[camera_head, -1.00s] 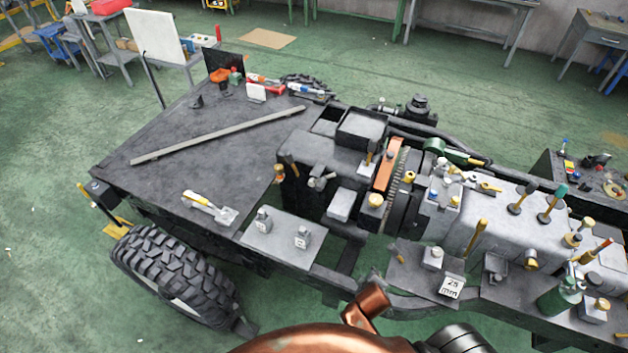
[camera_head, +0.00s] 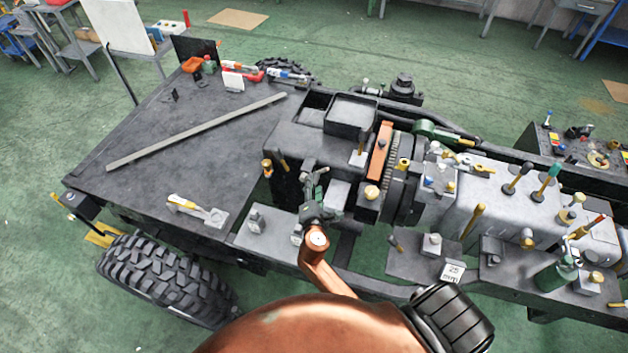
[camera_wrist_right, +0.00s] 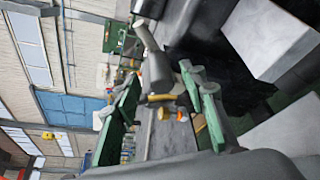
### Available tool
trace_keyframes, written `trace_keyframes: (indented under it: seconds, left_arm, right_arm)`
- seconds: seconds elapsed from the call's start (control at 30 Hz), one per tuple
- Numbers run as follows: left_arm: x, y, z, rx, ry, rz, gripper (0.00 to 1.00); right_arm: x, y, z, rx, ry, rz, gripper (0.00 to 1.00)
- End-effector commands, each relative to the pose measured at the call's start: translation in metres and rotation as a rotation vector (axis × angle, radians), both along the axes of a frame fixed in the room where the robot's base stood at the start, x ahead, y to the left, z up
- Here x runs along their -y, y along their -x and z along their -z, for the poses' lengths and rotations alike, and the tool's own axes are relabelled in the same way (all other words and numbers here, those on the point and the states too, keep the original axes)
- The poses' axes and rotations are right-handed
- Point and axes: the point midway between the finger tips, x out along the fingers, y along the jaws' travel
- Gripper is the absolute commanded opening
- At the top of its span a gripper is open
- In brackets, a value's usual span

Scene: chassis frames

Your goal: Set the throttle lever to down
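Several levers stand on the chassis, and I cannot tell which is the throttle lever. Another yellow-tipped lever (camera_head: 361,149) stands on top of the block. My right gripper (camera_head: 315,176) is over the block's front side, right of the short lever and apart from it. Its two green fingers are spread and appear empty in the wrist view (camera_wrist_right: 160,115). A yellow-ended part (camera_wrist_right: 160,98) shows beyond them, unclear. My left gripper is out of view.
More levers stand to the right: a yellow one (camera_head: 474,221), a dark one (camera_head: 518,178) and a teal one (camera_head: 550,182). The flat deck (camera_head: 150,170) holds a long bar.

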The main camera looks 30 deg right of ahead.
Motion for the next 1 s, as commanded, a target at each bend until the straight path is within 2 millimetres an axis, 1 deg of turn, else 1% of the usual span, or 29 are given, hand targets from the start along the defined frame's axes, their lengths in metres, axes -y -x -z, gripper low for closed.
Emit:
trace_keyframes:
  seconds: [0.03, 0.2, 0.33, 0.5, 0.57, 1.0]
  left_arm:
    - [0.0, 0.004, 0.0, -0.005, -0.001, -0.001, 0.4]
    - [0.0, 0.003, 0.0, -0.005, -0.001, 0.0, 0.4]
    - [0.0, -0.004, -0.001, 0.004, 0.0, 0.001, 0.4]
    - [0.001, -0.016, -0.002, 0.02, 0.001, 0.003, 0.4]
    - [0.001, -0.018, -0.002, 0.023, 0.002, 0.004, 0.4]
    - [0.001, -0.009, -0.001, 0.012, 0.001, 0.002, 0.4]
  right_arm:
    - [0.004, -0.007, 0.001, 0.001, -0.001, 0.0, 0.39]
    - [0.013, -0.021, 0.005, 0.001, 0.0, 0.001, 0.39]
    - [0.016, -0.025, 0.007, 0.0, -0.002, 0.002, 0.39]
    - [0.017, -0.024, 0.007, 0.0, -0.004, 0.004, 0.39]
    - [0.018, -0.024, 0.007, 0.0, -0.003, 0.005, 0.39]
    - [0.018, -0.024, 0.007, 0.0, -0.003, 0.005, 0.08]
